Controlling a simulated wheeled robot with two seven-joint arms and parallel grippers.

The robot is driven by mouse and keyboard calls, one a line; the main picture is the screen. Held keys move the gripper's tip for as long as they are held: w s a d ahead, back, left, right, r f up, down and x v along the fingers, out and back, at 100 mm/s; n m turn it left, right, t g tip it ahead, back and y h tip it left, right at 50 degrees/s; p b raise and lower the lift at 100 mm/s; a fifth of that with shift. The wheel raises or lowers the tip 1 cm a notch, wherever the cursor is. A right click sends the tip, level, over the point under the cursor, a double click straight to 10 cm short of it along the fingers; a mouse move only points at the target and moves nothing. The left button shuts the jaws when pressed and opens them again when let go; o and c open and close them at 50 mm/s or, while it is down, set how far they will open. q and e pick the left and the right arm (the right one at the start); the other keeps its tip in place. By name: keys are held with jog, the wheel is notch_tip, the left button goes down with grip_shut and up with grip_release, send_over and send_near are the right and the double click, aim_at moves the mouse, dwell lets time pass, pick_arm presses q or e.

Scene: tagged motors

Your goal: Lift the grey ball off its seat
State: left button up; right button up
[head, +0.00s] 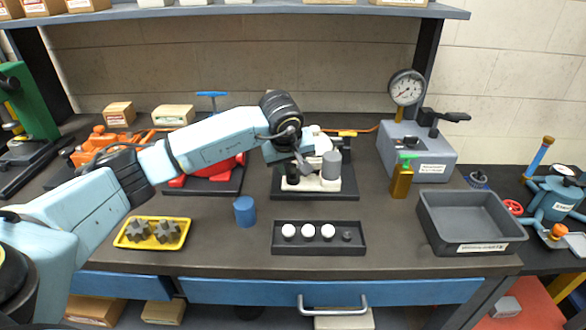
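I cannot make out a grey ball clearly. A black tray (318,247) at the front middle holds three white balls (308,232) in a row. At its right end is a small dark grey round piece (347,236), which may be a ball or a bare seat. My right gripper is not in view.
A blue cylinder (245,211) and a yellow tray (183,233) with grey star-shaped parts stand at front left. An amber bottle (402,181), a gauge block (420,150) and an empty grey bin (470,243) are on the right. The bench around the black tray is clear.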

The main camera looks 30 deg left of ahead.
pick_arm(q)
jog(key=c, duration=0.7)
notch_tip(320, 180, up, 9)
notch_tip(320, 180, up, 4)
jog(key=p, duration=0.3)
send_over(292, 168)
